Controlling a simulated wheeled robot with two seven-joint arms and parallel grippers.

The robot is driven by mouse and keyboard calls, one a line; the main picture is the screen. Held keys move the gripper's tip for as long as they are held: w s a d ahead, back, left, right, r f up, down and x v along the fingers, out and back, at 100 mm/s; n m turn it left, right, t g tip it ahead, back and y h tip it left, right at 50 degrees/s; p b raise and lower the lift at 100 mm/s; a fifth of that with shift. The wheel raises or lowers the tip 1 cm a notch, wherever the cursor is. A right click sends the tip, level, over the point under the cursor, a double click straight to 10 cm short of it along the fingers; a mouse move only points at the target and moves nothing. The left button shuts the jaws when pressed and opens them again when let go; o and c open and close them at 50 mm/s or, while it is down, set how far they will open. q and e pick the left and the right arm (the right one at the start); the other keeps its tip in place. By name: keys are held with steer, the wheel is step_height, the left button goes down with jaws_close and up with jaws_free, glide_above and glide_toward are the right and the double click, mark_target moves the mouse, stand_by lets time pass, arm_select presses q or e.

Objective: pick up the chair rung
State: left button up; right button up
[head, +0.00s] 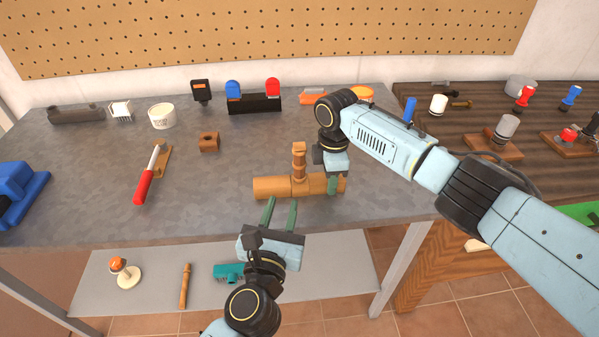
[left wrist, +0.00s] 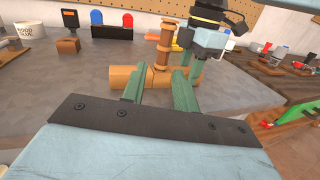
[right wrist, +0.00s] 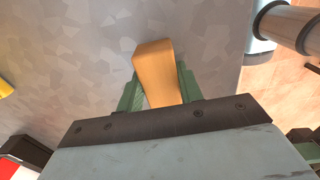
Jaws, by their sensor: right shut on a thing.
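A thick orange-brown wooden cylinder (head: 270,187) lies on the grey bench, with a turned upright post (head: 299,162) at its middle. Both show in the left wrist view, the cylinder (left wrist: 122,77) and the post (left wrist: 165,42). My right gripper (head: 334,184) is shut on the cylinder's right end, which shows between its fingers in the right wrist view (right wrist: 155,70). My left gripper (head: 280,213) is open and empty in front of the cylinder, at the bench's front edge. A slim turned wooden spindle (head: 185,285) lies on the lower shelf. I cannot tell which wooden piece is the chair rung.
A red-handled tool (head: 145,186) and a small wooden block (head: 209,141) lie to the left. A black holder with blue and red parts (head: 254,103) stands behind. A blue tool (head: 22,190) is at the far left. The bench between them is clear.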

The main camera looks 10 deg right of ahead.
arm_select(q)
glide_toward(298, 169)
steer(key=x, duration=0.3)
steer(key=shift+w+d, duration=0.15)
steer(key=shift+x, duration=2.75)
steer(key=shift+r, duration=0.1)
jaws_close()
step_height(298, 169, up, 10)
